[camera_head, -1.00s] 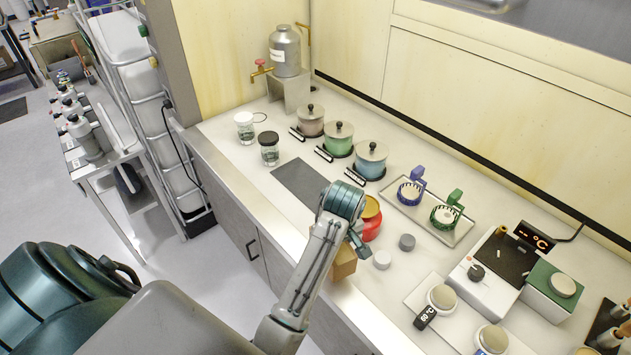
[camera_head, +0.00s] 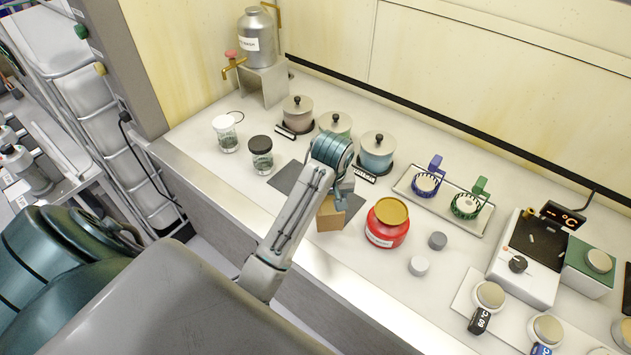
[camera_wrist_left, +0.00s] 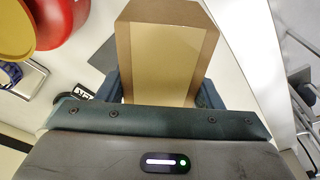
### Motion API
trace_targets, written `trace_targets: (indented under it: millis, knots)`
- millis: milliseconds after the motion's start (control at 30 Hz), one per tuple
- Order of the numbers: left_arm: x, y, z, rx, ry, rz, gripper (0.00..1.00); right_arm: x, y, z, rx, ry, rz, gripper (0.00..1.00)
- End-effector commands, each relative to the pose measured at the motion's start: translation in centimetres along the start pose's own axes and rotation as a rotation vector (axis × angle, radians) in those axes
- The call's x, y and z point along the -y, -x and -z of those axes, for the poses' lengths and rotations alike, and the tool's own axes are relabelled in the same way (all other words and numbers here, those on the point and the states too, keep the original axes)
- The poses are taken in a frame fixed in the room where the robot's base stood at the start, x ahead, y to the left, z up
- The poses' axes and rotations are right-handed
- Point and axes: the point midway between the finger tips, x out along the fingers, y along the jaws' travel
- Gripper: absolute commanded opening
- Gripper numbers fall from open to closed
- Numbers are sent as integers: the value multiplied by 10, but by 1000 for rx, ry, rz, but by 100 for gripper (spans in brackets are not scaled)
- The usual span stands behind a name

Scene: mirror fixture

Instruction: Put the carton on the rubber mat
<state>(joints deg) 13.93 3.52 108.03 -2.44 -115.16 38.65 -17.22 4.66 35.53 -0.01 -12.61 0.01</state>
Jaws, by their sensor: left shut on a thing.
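The carton (camera_head: 330,216) is a small brown box at the counter's middle. My left gripper (camera_head: 338,198) is shut on it, and the wrist view shows the carton (camera_wrist_left: 165,60) between the two fingers of the gripper (camera_wrist_left: 165,88). The dark grey rubber mat (camera_head: 287,177) lies flat on the counter. My arm and the carton hide part of it. In the head view the carton overlaps the mat's near right end; I cannot tell its height above the counter. My right gripper is not in view.
A red jar (camera_head: 387,226) with a gold lid stands just right of the carton. A black-lidded glass jar (camera_head: 261,158) and a white-lidded one (camera_head: 225,134) stand left of the mat. Lidded pots (camera_head: 377,153) stand behind. Two small discs (camera_head: 419,266) lie right of the red jar.

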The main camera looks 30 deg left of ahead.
Motion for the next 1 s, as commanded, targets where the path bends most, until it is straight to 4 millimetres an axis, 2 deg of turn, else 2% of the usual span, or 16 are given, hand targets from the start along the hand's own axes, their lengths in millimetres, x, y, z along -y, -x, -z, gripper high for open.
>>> trace_targets:
  millis: [33,100,300,400,600,800,1000]
  knots:
    - [3,-8,15,-7,1,4,30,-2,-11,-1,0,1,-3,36]
    - [6,-13,34,-6,2,3,30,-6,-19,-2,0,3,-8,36]
    - [12,-15,79,-1,2,3,30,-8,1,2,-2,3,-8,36]
    - [14,-20,91,-1,1,1,30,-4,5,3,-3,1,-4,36]
    - [16,-24,108,0,2,1,30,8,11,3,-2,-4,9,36]
    - [16,-53,101,2,2,1,30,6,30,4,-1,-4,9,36]
    - [15,-62,100,-1,1,-1,30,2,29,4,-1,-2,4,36]
